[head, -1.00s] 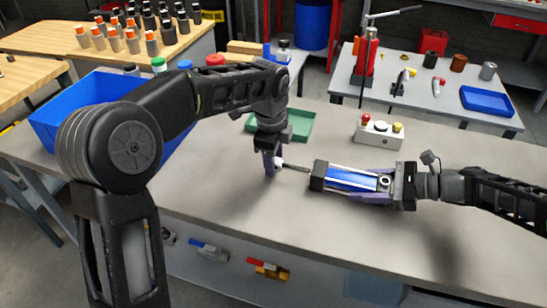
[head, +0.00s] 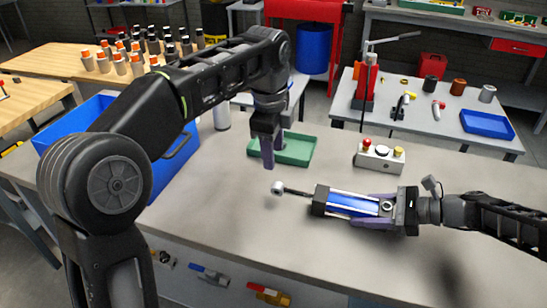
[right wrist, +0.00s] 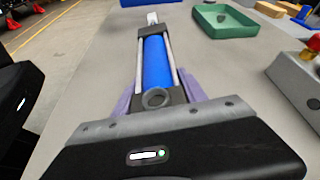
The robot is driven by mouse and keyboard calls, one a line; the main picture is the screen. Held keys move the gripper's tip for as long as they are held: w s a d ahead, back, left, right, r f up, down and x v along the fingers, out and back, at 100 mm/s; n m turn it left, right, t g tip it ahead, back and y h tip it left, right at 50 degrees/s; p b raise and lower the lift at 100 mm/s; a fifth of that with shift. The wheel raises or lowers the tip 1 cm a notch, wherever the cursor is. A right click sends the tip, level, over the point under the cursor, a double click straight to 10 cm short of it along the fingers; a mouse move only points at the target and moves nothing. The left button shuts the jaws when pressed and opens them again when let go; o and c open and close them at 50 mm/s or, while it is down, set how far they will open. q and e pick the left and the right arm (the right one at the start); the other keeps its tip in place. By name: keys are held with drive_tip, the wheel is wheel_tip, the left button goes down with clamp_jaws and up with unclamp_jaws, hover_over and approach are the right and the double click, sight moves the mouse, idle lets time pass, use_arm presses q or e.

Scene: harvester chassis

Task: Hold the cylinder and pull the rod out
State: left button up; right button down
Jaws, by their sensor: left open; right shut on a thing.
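The blue cylinder (head: 352,204) with black end blocks lies along the grey table. My right gripper (head: 370,208) is shut on it from the right; in the right wrist view the purple fingers flank the cylinder (right wrist: 157,62) on both sides. The rod (head: 297,192) sticks out of the cylinder's left end and ends in a pale eye (head: 277,188). In the right wrist view the rod's end (right wrist: 152,18) shows at the far end. My left gripper (head: 268,156) is open and empty, pointing down above and behind the rod's end, apart from it.
A green tray (head: 297,150) lies behind my left gripper. A white box with red and yellow buttons (head: 380,158) stands behind the cylinder. A blue bin (head: 70,128) is at the left. The table in front is clear.

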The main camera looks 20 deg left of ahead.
drive_tip(key=c, duration=0.6)
unclamp_jaws()
drive_tip(key=shift+o, duration=0.2)
drive_tip(key=v, duration=1.1)
drive_tip(key=shift+d+r, duration=0.1)
drive_tip(key=shift+d, duration=0.1)
drive_tip(key=shift+d+r, duration=0.1)
drive_tip(key=shift+d, duration=0.2)
